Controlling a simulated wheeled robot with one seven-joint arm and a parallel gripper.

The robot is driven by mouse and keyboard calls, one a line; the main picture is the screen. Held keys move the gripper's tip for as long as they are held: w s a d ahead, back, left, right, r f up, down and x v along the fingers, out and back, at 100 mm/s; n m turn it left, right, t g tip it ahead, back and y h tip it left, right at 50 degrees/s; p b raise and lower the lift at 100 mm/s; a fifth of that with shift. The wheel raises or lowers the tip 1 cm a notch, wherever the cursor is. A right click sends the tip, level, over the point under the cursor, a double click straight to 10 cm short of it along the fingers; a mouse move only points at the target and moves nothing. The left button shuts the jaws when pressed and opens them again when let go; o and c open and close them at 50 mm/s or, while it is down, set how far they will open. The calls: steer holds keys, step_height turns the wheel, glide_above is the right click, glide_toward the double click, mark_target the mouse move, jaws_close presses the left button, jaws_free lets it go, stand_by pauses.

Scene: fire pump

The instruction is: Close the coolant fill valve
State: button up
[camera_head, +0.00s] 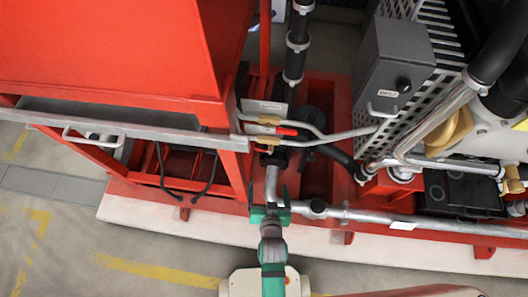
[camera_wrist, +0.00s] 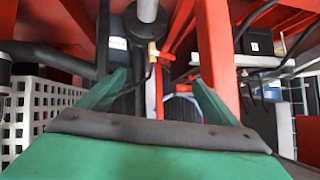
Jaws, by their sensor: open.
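A small brass valve (camera_head: 269,120) with a red lever handle (camera_head: 286,131) sits on the pipes between the red cabinet and the engine. It is likely the coolant fill valve; its label is too small to read. The lever appears to lie roughly along the pipe.
A red cabinet (camera_head: 110,45) with a grey rail (camera_head: 130,125) stands at left. A grey box (camera_head: 392,62) and perforated guard stand at right. A silver pipe (camera_head: 375,216) runs along the red base frame, right of my gripper. Open floor (camera_head: 130,265) lies in front.

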steer(key=m+g, duration=0.1)
steer(key=g, duration=0.1)
glide_toward(264, 151)
steer(key=shift+y, duration=0.4)
steer(key=x, duration=0.7)
steer(key=shift+w+d, duration=0.2)
steer(key=shift+d, duration=0.15)
steer(key=shift+w+a+f, duration=0.1)
steer(key=shift+w+f, duration=0.3)
steer(key=shift+a+f, duration=0.1)
